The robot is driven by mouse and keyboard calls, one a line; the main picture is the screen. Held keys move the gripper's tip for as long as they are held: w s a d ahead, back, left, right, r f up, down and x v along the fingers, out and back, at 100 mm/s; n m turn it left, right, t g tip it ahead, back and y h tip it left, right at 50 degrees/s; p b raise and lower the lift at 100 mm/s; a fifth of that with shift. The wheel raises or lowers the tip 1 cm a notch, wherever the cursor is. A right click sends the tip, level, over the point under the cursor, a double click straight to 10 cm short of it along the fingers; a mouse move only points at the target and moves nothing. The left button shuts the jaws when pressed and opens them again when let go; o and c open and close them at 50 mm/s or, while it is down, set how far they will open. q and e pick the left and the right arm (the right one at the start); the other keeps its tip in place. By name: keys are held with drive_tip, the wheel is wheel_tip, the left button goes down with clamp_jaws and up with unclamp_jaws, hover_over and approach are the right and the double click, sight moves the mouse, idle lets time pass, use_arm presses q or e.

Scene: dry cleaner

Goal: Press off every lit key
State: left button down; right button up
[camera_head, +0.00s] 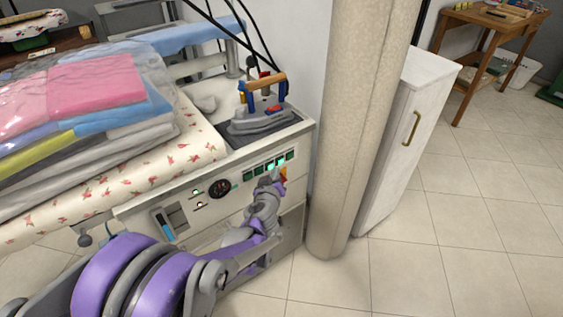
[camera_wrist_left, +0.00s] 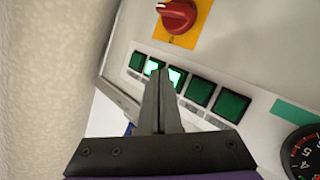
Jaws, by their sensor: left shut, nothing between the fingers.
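A row of several square green keys sits on the white front panel (camera_head: 145,213) of the ironing station. In the left wrist view two neighbouring keys glow bright: one lit key (camera_wrist_left: 152,67) just left of my fingertips and another lit key (camera_wrist_left: 177,76) just right of them. The outer key (camera_wrist_left: 138,61) and the two keys on the other side (camera_wrist_left: 199,91) (camera_wrist_left: 231,105) are dark green. My left gripper (camera_wrist_left: 162,76) is shut and empty, its tips over the lit pair and partly covering them. I cannot tell whether it touches a key. My right gripper is not in view.
A red knob on a yellow plate (camera_wrist_left: 178,15) is close beside the keys. A round dial (camera_head: 219,188) is on the panel. An iron (camera_head: 262,119) and folded clothes (camera_head: 95,85) lie on top. A thick column (camera_head: 362,120) stands close to the right.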

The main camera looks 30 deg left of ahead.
use_arm(q)
drive_tip(key=shift+a, duration=0.1)
idle(0.6)
drive_tip(key=shift+w+a, duration=0.15)
drive_tip(key=shift+a, duration=0.2)
idle(0.4)
drive_tip(key=shift+s+d+p, duration=0.2)
drive_tip(key=shift+d+p, duration=0.15)
drive_tip(key=shift+d, duration=0.1)
drive_tip(key=s+d+p, duration=0.2)
drive_tip(key=d, duration=0.3)
drive_tip(key=shift+s+d, duration=0.15)
drive_tip(key=shift+d, duration=0.15)
idle(2.2)
